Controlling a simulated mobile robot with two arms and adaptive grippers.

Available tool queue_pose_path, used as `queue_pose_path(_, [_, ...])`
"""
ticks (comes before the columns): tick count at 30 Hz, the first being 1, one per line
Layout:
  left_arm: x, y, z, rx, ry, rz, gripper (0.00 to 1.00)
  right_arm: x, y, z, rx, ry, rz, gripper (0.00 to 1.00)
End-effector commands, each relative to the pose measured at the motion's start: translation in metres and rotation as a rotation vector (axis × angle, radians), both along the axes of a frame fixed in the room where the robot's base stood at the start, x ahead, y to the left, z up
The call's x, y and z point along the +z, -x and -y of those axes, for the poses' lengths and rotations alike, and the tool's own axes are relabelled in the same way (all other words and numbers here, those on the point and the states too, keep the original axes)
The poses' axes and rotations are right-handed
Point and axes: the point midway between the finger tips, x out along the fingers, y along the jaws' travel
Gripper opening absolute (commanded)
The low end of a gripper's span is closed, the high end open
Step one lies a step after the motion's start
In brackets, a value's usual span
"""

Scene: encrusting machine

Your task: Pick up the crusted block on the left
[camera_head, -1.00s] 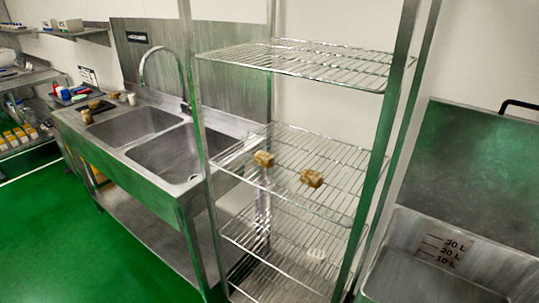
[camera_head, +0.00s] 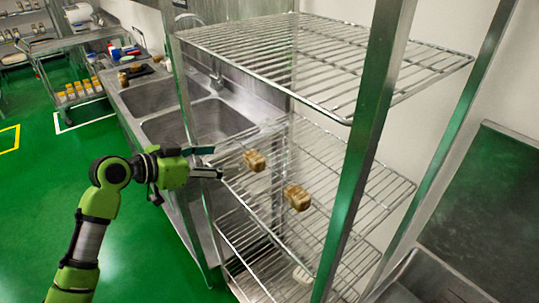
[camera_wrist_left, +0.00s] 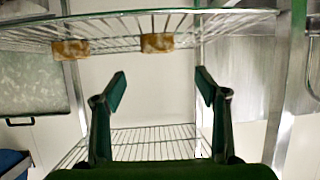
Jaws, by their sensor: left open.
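The left crusted block (camera_head: 255,160) is a small brown, pale-topped block on the middle wire shelf (camera_head: 350,190). A second crusted block (camera_head: 297,197) sits to its right and nearer. My left gripper (camera_head: 216,162) is at the shelf's left edge, left of the left block and apart from it, with fingers open and empty. The left wrist view looks upside down; there the left block (camera_wrist_left: 157,43) is above the gap between the open fingers (camera_wrist_left: 160,85), and the other block (camera_wrist_left: 70,49) is farther left. My right gripper is not in view.
The rack has an upper wire shelf (camera_head: 320,55), a lower shelf (camera_head: 265,265) and a thick metal post (camera_head: 365,150) in front. A double sink (camera_head: 205,120) stands behind on the left. Open green floor (camera_head: 50,190) is at the left.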

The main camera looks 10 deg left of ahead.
Motion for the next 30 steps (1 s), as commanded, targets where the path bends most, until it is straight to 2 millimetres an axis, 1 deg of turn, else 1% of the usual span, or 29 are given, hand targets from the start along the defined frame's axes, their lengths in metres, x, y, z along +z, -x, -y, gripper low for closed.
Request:
queue_pose_path(1, [0.004,-0.001,0.003,-0.007,-0.002,0.006,0.67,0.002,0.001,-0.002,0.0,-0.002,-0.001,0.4])
queue_pose_path(3, [0.003,-0.007,0.008,-0.011,-0.001,0.008,0.67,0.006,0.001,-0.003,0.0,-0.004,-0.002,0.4])
queue_pose_path(11, [-0.017,-0.046,0.035,-0.009,0.002,0.005,0.67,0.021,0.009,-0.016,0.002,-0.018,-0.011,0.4])
queue_pose_path(15, [-0.026,-0.06,0.043,-0.007,0.001,0.005,0.67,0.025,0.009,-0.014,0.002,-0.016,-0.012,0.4])
queue_pose_path(19, [-0.029,-0.065,0.047,-0.008,-0.002,0.006,0.67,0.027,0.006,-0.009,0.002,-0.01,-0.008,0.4])
queue_pose_path(22, [-0.031,-0.071,0.053,-0.008,0.001,0.005,0.67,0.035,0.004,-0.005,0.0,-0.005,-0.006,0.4])
queue_pose_path(26, [-0.04,-0.083,0.064,-0.009,0.002,0.002,0.67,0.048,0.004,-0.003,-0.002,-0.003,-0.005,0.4])
queue_pose_path(30, [-0.048,-0.095,0.071,-0.006,0.001,0.005,0.67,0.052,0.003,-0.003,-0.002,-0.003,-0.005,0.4])
